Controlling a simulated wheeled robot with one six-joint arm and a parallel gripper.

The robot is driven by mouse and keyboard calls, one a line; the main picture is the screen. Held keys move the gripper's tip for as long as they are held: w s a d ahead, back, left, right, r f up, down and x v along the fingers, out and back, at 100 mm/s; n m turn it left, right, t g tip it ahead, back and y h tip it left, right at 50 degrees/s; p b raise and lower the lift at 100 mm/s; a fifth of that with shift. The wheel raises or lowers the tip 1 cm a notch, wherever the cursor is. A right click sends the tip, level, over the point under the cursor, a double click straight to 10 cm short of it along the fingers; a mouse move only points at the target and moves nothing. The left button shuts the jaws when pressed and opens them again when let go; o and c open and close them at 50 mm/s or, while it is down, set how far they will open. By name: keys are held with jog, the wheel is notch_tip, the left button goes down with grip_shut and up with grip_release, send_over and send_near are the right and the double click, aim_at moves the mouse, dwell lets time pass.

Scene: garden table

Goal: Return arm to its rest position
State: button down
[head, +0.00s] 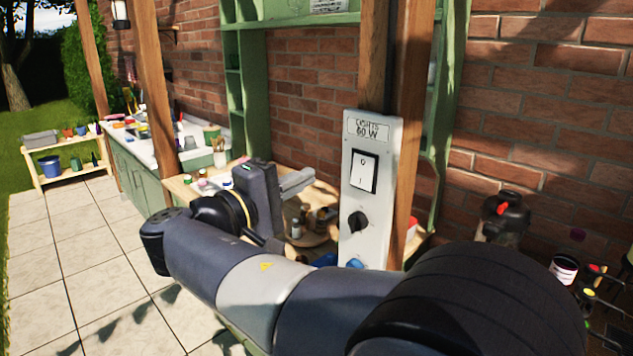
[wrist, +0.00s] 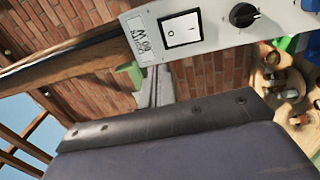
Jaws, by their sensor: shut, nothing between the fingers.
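My arm stretches across the lower middle of the head view, bent at the wrist. My gripper (head: 312,176) shows there as pale grey fingers pointing right, just left of the white switch panel (head: 384,140). In the wrist view, the fingers of my gripper (wrist: 153,76) are shut and empty, below the panel's edge. The panel carries a label, a white rocker switch (head: 363,172) and a black knob (head: 358,221). I cannot tell the exact gap between the fingertips and the panel.
Wooden posts (head: 156,90) and a green shelf frame (head: 250,75) stand close by. A wooden table (head: 180,190) with jars lies behind my wrist. Tiled floor (head: 60,265) is clear at the left.

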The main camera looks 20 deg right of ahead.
jog(key=shift+s+a+r, duration=0.1)
jog(key=shift+s+a, duration=0.1)
jog(key=shift+a, duration=0.35)
jog(key=shift+d, duration=0.1)
